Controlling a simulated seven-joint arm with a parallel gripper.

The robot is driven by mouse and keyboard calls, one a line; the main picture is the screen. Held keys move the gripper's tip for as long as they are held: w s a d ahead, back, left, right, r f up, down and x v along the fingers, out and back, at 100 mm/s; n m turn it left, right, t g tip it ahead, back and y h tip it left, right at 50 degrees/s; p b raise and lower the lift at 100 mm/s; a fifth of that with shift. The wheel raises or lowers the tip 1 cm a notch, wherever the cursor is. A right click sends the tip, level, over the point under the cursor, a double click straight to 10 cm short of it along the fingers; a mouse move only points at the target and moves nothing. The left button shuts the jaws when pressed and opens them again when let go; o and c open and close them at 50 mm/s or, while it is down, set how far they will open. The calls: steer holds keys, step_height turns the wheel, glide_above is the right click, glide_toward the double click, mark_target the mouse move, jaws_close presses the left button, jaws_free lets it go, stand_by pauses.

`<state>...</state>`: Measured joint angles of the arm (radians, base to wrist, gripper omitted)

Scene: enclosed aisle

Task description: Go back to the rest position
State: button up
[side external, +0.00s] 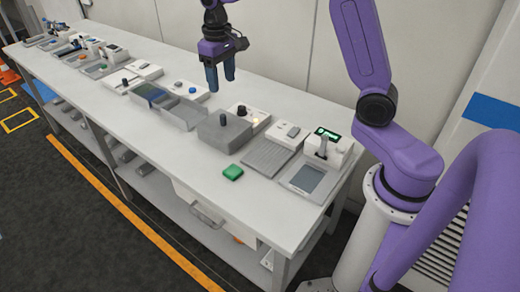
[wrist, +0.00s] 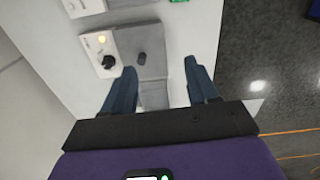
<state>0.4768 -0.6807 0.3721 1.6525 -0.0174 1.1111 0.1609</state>
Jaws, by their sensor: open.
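My gripper (side external: 219,77) hangs over the bench (side external: 140,56), fingers pointing down and apart, with nothing between them. In the wrist view my gripper (wrist: 160,78) shows two dark blue fingers spread open. Below and ahead of them is a grey box with a black knob (wrist: 142,58). The same grey box (side external: 224,135) stands on the bench, to the right of and below my gripper in the side view.
A green block (side external: 233,172) lies near the bench's front edge. A grey ribbed tray (side external: 266,157) and a device with a lit green display (side external: 327,133) stand at the right end. Open grey bins (side external: 183,112) and several small devices line the bench leftward. A wall runs behind.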

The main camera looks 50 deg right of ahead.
steer(key=s+a+n, duration=0.3)
steer(key=s+a, duration=0.1)
steer(key=s, duration=0.5)
steer(key=s+a+n, duration=0.3)
steer(key=s, duration=0.6)
steer(key=s+d+f+n, duration=0.2)
steer(key=s+n, duration=0.4)
steer(key=s, duration=0.9)
steer(key=shift+s+d+y, duration=0.2)
steer(key=shift+d+y, duration=0.1)
steer(key=shift+d, duration=0.2)
